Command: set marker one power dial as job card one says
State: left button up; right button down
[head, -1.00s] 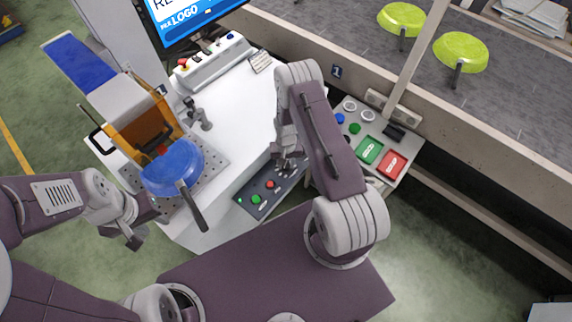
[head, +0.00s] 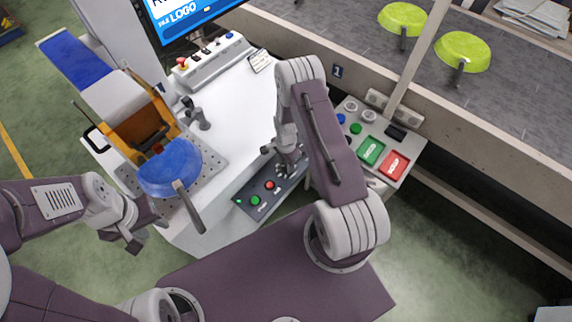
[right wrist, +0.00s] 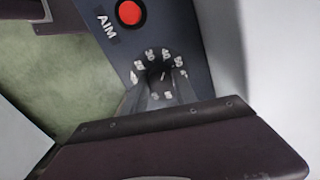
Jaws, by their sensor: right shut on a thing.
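The marker's control panel (head: 245,212) is dark blue, with a green button (head: 255,200) and a red button (head: 269,185). My right gripper (head: 287,168) points down at the panel's far end. In the right wrist view the power dial (right wrist: 154,70) is dark, with white numbers in a ring around it. My right gripper (right wrist: 160,88) is shut on the dial there; its fingers partly hide the knob, and its exact setting is too blurred to read. My left gripper (head: 137,243) hangs in front of the marker table, apart from the panel; its jaw opening is unclear.
A blue pan (head: 168,168) sits on the marker's perforated plate (head: 213,165), its handle sticking out toward me. A small printed card (head: 260,62) lies at the table's back. A button box (head: 405,140) stands at right. Lime pans (head: 463,52) rest on the conveyor (head: 350,25).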

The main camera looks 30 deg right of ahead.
jog(key=m, duration=0.5)
jog(key=shift+m+b, duration=0.3)
jog(key=shift+b, duration=0.05)
dwell(0.3)
jog(key=c, duration=1)
grip_release()
notch_tip(320, 180, up, 9)
